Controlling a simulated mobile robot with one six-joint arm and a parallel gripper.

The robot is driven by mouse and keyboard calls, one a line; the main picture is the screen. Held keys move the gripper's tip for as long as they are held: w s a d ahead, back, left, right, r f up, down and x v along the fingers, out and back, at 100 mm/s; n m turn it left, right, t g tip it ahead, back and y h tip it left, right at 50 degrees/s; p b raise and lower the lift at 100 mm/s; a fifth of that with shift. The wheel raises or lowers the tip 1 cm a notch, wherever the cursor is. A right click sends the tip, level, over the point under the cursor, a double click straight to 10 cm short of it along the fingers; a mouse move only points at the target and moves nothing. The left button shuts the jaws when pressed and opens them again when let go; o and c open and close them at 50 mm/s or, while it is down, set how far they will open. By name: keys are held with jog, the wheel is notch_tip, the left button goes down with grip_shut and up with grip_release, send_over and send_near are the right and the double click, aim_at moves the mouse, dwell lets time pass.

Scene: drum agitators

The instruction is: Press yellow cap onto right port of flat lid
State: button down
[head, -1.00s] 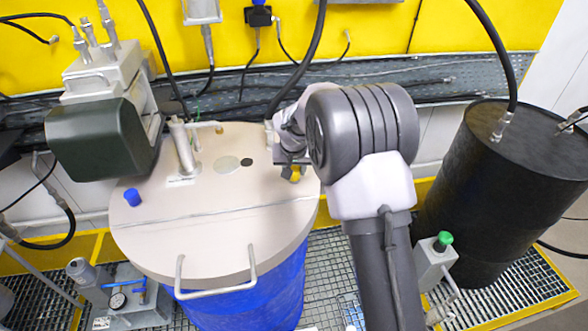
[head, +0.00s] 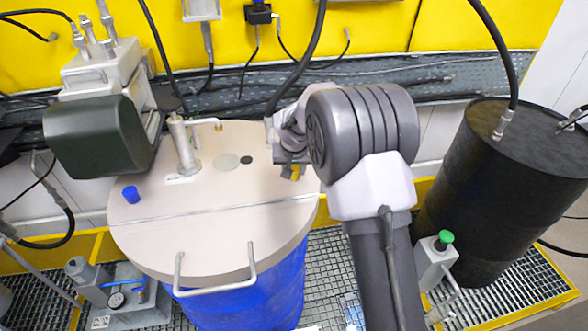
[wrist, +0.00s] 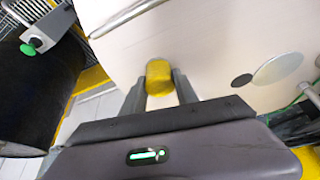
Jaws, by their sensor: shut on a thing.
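The flat lid (head: 215,235) is a beige disc on a blue drum (head: 250,295), with a straight seam across it. My gripper (head: 292,168) is at the lid's right side, partly hidden behind my own arm. In the wrist view my gripper (wrist: 160,88) is shut on the yellow cap (wrist: 159,75), which sits between the two fingertips over the lid (wrist: 215,50). A small part of the yellow cap (head: 295,173) shows in the head view. No port is visible beneath the cap. I cannot tell whether the cap touches the lid.
A blue cap (head: 131,194) sits at the lid's left. A metal post fitting (head: 184,145), a grey disc (head: 227,161) and a dark round spot (head: 246,160) are on the lid. A dark green motor housing (head: 98,138) overhangs its left. A black drum (head: 505,180) stands at right.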

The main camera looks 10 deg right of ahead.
jog(key=shift+s+f, duration=0.1)
jog(key=shift+f, duration=0.15)
jog(key=c, duration=1.3)
grip_release()
jog(key=o, duration=0.4)
jog(key=shift+o, duration=0.2)
jog(key=shift+r, duration=0.1)
notch_tip(320, 180, up, 4)
jog(key=shift+r+p, duration=0.1)
jog(key=shift+p, duration=1.1)
